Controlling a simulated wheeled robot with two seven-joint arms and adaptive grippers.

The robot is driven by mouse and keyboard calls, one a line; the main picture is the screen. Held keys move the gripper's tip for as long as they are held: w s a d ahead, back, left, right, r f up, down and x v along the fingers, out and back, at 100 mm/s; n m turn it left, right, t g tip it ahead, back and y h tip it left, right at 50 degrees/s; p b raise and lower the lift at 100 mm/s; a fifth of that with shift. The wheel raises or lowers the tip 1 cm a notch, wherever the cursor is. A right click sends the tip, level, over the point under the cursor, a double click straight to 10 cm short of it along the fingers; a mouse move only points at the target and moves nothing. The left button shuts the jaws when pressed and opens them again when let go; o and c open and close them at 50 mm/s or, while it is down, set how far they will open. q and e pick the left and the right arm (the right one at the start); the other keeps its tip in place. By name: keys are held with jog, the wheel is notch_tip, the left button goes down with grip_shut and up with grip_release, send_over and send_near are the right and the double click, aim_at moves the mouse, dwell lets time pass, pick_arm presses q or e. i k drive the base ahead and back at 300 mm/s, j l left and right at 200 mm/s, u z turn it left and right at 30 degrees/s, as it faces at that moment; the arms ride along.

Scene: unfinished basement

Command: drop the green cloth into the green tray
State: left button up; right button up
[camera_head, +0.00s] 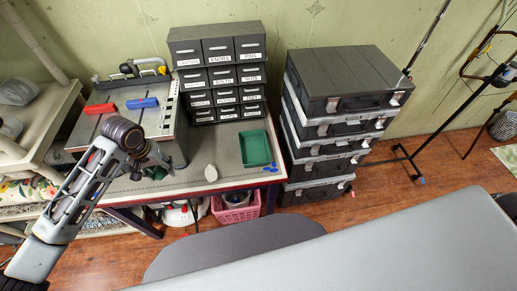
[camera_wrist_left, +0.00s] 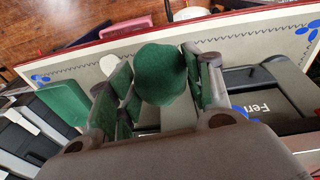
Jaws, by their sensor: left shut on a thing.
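The green cloth (camera_wrist_left: 160,75) is bunched between the fingers of my left gripper (camera_wrist_left: 158,95) in the left wrist view, and the gripper is shut on it. In the head view a bit of the cloth (camera_head: 155,173) shows at my left gripper (camera_head: 150,162), over the workbench; the wrist hides most of both. The green tray (camera_head: 256,148) sits on the bench to the right of the gripper, in front of the drawer cabinet. The tray also shows at the left of the left wrist view (camera_wrist_left: 66,102). My right gripper is not in view.
A pale lump (camera_head: 211,173) lies on the bench between gripper and tray. A labelled drawer cabinet (camera_head: 218,75) stands behind, and a machine with red and blue blocks (camera_head: 142,103) stands at left. Stacked dark cases (camera_head: 340,100) rise right of the tray.

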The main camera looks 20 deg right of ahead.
aim_at(251, 152)
jog(key=i+l+u, duration=0.1)
jog(key=l, duration=0.5)
jog(key=i+l+u, duration=0.15)
jog(key=l, duration=0.5)
jog(key=i+l+u, duration=0.1)
jog(key=l, duration=0.5)
jog(key=i+l+u, duration=0.1)
jog(key=l, duration=0.55)
